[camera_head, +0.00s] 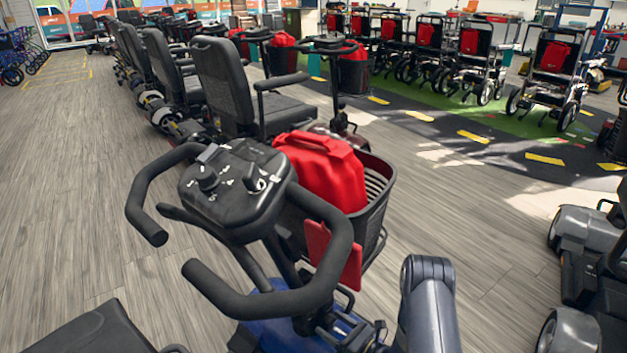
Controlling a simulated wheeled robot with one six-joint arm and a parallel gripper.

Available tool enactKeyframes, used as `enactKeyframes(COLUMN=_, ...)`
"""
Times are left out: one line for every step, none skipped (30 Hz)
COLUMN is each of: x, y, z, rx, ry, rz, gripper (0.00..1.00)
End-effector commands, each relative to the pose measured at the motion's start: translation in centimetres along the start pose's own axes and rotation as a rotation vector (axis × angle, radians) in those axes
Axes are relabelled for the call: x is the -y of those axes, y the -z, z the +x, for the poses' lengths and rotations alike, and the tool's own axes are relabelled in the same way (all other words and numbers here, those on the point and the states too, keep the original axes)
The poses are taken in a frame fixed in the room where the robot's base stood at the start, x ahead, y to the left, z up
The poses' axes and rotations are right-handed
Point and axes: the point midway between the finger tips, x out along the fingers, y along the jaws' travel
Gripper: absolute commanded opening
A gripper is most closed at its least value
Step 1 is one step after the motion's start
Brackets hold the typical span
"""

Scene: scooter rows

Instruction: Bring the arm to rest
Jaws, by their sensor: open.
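A dark grey arm link (428,300), which looks like mine, rises from the bottom edge, right of the nearest scooter. My gripper cannot be made out in this view. The nearest mobility scooter's control head (236,185) fills the middle, with black loop handlebars on both sides. Its black front basket (375,205) holds a red bag (325,168).
A row of scooters with black seats (225,80) runs back on the left. Wheeled frames with red bags (553,58) line the far right. Another dark machine (590,265) stands at the right edge. Wooden floor (80,200) is free at left and between the machines.

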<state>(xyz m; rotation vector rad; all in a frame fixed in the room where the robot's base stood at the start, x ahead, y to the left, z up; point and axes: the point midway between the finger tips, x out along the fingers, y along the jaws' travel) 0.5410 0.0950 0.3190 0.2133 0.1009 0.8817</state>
Motion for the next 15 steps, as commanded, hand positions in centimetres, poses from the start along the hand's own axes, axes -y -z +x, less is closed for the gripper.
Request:
enactKeyframes(x=-0.1, y=-0.2, z=0.0, rx=0.000, ry=0.000, rz=-0.035, gripper=0.71)
enactKeyframes(x=-0.1, y=-0.2, z=0.0, rx=0.000, ry=0.000, rz=-0.060, gripper=0.71)
enactKeyframes(x=-0.1, y=-0.2, z=0.0, rx=0.000, ry=0.000, rz=-0.092, gripper=0.71)
enactKeyframes(x=0.0, y=-0.2, z=-0.8, rx=-0.001, ry=0.005, rz=-0.091, gripper=0.71)
enactKeyframes(x=0.1, y=-0.2, z=-1.5, rx=0.000, ry=0.007, rz=-0.089, gripper=0.71)
enactKeyframes(x=0.1, y=-0.2, z=-2.2, rx=0.000, ry=0.007, rz=-0.089, gripper=0.71)
enactKeyframes(x=0.0, y=-0.2, z=-2.8, rx=0.000, ry=0.007, rz=-0.087, gripper=0.71)
enactKeyframes(x=0.0, y=-0.2, z=-3.3, rx=0.000, ry=0.006, rz=-0.086, gripper=0.71)
enactKeyframes(x=0.0, y=-0.1, z=-4.0, rx=-0.001, ry=0.006, rz=-0.087, gripper=0.71)
enactKeyframes(x=0.1, y=-0.1, z=-4.5, rx=-0.001, ry=0.006, rz=-0.087, gripper=0.71)
enactKeyframes(x=0.1, y=-0.1, z=-5.0, rx=-0.001, ry=0.006, rz=-0.087, gripper=0.71)
enactKeyframes(x=0.1, y=-0.1, z=-5.7, rx=0.000, ry=0.006, rz=-0.086, gripper=0.71)
enactKeyframes(x=0.0, y=-0.2, z=-6.2, rx=0.000, ry=0.006, rz=-0.086, gripper=0.71)
enactKeyframes(x=0.1, y=-0.2, z=-6.7, rx=0.001, ry=0.006, rz=-0.086, gripper=0.71)
enactKeyframes(x=0.1, y=-0.2, z=-7.4, rx=0.001, ry=0.005, rz=-0.087, gripper=0.71)
